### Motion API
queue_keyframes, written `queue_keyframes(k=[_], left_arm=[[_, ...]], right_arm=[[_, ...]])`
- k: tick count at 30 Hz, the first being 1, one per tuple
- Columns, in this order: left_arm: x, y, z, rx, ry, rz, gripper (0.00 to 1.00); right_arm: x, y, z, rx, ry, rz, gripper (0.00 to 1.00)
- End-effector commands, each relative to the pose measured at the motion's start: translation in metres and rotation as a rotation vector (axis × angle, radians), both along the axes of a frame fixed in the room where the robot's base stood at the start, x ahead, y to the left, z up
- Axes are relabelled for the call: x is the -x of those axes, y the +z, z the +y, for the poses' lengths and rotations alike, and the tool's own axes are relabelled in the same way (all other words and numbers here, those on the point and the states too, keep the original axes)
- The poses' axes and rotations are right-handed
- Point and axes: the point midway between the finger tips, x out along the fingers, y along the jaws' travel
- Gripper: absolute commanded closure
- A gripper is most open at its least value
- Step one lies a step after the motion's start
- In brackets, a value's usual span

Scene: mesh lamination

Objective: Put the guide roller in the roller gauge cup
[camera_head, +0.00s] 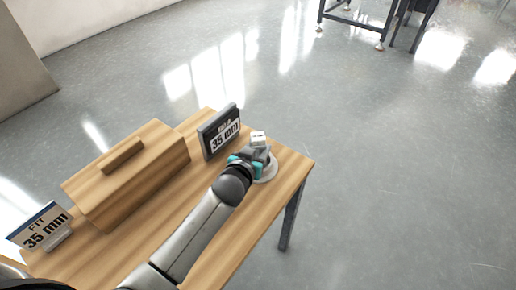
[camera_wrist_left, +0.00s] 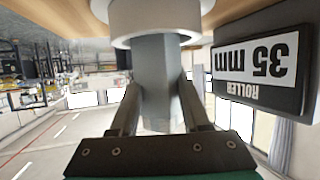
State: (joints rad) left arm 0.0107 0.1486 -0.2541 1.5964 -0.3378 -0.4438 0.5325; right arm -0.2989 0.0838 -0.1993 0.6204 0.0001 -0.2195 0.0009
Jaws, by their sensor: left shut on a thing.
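The guide roller (camera_wrist_left: 158,85) is a grey metal piece between the two fingers of my left gripper (camera_wrist_left: 158,98), which is shut on it. The left wrist view shows the scene upside down. There the roller's far end meets the opening of the white round roller gauge cup (camera_wrist_left: 150,18); how far it is inside I cannot tell. In the head view my left gripper (camera_head: 255,160) is over the cup (camera_head: 268,173) near the table's right corner. The gripper hides most of the cup and the roller there. My right gripper is not in view.
A dark sign reading "35 mm" (camera_head: 219,130) stands just left of the cup; it also shows in the left wrist view (camera_wrist_left: 262,62). A wooden box-like block (camera_head: 125,175) and a "FIT 35 mm" sign (camera_head: 42,227) stand farther left on the wooden table (camera_head: 225,262).

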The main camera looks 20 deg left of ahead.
Motion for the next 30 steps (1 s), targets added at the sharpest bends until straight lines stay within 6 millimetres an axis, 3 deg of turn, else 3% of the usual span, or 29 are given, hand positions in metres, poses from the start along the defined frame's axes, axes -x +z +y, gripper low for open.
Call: queue_keyframes(k=[4,5,12,23,30], left_arm=[[0.0,-0.004,0.0,0.0,0.0,-0.001,1.0],[0.0,-0.004,0.0,0.0,0.0,0.0,0.5],[0.0,-0.004,0.0,0.0,0.0,0.001,0.24],[0.001,0.002,0.0,-0.001,0.0,0.001,0.24],[0.032,0.015,0.001,0.001,-0.001,0.002,0.24]], right_arm=[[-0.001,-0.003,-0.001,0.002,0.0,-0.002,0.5],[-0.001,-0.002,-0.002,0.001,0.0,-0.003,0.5],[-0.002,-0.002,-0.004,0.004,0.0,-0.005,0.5],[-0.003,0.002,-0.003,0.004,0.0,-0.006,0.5],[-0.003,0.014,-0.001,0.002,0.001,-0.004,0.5]])
